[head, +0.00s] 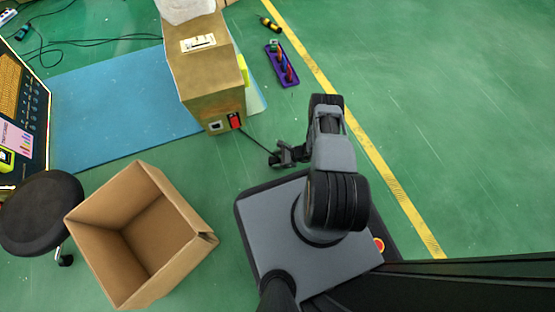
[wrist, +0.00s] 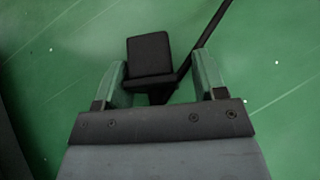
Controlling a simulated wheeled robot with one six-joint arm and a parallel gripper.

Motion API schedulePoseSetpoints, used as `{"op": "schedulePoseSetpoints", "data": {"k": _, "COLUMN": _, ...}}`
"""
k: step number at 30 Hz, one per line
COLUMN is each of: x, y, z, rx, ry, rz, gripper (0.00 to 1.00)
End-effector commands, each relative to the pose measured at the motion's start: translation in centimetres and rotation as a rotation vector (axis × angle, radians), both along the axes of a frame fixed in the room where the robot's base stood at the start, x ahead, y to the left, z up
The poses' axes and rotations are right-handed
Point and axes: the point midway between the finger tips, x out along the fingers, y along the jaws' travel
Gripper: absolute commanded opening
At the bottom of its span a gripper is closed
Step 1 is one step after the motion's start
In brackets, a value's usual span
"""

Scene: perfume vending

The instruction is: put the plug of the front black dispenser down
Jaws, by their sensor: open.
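The dispenser (head: 212,88) in the head view is a tall brown-gold box, not black, with a socket and a red switch on its near face. A dark cord runs from it down to the black plug (wrist: 148,52), which lies between my gripper's fingers in the wrist view. My gripper (wrist: 160,65) is open, with a green finger on each side of the plug and a gap at the right finger. In the head view my gripper (head: 284,156) is low over the green floor, right of the dispenser's base. I cannot tell whether the plug touches the floor.
An open cardboard box (head: 150,235) and a black stool (head: 40,212) stand at the lower left. A blue mat (head: 110,110) lies left of the dispenser. A purple tray (head: 282,66) lies on the floor beyond it. The floor right of the yellow line is clear.

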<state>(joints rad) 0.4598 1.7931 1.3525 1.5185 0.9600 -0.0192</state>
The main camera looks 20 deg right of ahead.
Motion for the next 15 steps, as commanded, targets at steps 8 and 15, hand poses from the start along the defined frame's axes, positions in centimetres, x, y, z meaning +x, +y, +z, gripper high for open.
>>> {"op": "schedulePoseSetpoints", "data": {"k": 8, "x": -1.2, "y": 0.2, "z": 1.0, "rx": -0.001, "ry": 0.021, "rz": 0.01, "gripper": 0.74}}
{"op": "schedulePoseSetpoints", "data": {"k": 15, "x": -2.4, "y": -4.0, "z": 4.2, "rx": 0.0, "ry": 0.015, "rz": -0.003, "gripper": 0.74}}
